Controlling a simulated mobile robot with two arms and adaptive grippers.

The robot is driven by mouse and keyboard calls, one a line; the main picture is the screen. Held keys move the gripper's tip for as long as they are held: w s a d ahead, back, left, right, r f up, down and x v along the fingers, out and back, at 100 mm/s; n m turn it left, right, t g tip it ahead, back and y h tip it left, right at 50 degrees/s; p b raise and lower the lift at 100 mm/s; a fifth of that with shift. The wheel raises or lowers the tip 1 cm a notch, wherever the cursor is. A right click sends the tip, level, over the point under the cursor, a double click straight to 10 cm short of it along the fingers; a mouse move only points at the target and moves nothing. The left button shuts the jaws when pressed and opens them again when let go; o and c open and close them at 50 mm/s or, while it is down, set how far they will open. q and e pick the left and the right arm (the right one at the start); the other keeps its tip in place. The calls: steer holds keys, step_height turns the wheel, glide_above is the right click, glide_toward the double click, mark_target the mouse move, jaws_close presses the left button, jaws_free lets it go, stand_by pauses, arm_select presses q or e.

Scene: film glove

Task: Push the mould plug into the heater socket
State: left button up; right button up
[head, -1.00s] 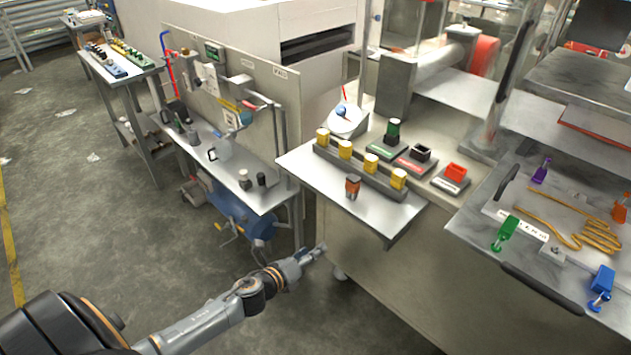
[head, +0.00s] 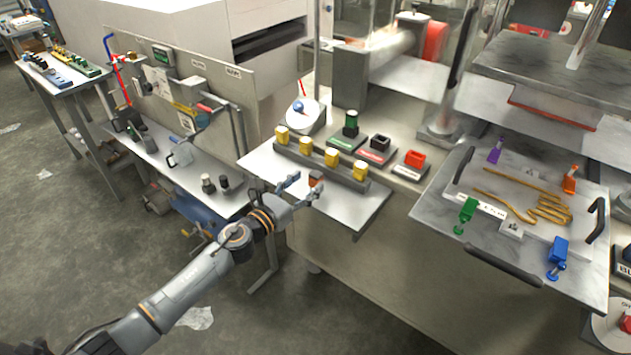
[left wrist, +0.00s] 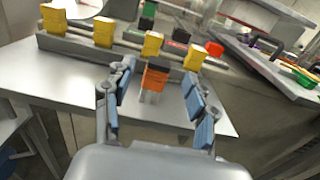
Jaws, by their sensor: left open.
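In the head view a fingertip partly hides the plug (head: 316,180). Behind stand a green-labelled base with a dark green plug (head: 351,124), a red-labelled base with a black socket (head: 379,143) and a base with a red socket (head: 414,159). I cannot read which is the heater socket.
A grey rail (head: 318,166) with several yellow blocks runs between the orange plug and the sockets. A dial (head: 306,115) stands behind its left end. At right is a marble-look plate (head: 520,235) with coloured clamps and handles. The shelf front is clear.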

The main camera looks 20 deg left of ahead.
mark_target(312, 177)
arm_select(q)
steer(key=x, duration=0.5)
jaws_close()
